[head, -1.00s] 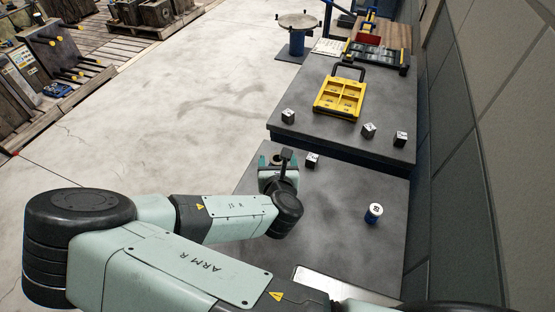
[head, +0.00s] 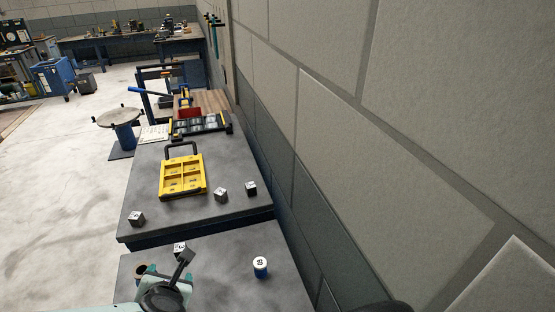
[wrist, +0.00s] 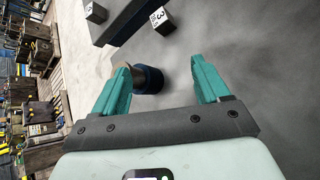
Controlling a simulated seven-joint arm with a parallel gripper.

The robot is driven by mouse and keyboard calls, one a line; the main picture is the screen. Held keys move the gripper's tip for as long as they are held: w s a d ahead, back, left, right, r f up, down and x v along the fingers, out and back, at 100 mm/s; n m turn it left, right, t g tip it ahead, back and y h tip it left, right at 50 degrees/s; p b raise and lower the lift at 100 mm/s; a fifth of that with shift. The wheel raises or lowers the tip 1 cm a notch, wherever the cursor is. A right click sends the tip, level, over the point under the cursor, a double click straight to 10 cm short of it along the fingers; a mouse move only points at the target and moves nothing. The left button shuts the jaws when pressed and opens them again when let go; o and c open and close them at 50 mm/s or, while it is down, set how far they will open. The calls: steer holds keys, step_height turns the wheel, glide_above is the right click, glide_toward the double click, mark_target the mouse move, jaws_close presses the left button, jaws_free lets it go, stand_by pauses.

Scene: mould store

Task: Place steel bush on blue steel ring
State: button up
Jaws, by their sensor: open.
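My gripper (head: 149,270) is open over the near grey bench, with its teal fingers apart. In the wrist view the fingers (wrist: 162,80) stand either side of a brownish round piece, which looks like the steel bush (wrist: 128,70), and a dark blue round piece, which looks like the blue steel ring (wrist: 152,78). The bush appears to sit on the ring; how squarely it sits I cannot tell. The left finger hides part of the bush. In the head view the bush (head: 140,268) shows as a small brown rim between the fingers; the ring is hardly visible there.
A numbered cube (head: 180,248) lies just beyond my gripper. The far bench holds a yellow tray (head: 183,191) and more cubes (head: 221,194). A block wall (head: 400,150) bounds the right side.

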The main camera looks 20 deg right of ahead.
steer(key=d+r+m+g+y, duration=0.1)
steer(key=d+r+m+g, duration=0.3)
steer(key=r+m, duration=0.65)
steer(key=d+r+m+g, duration=0.2)
steer(key=d+r+m, duration=0.4)
steer(key=r+m, duration=0.5)
steer(key=s+d+r+m+t+h, duration=0.1)
steer(key=s+d+r+m, duration=0.7)
steer(key=s+d+r, duration=0.4)
step_height(320, 180, up, 3)
steer(key=shift+s+d+h, duration=0.25)
steer(key=shift+s+h, duration=0.15)
steer(key=shift+s, duration=0.4)
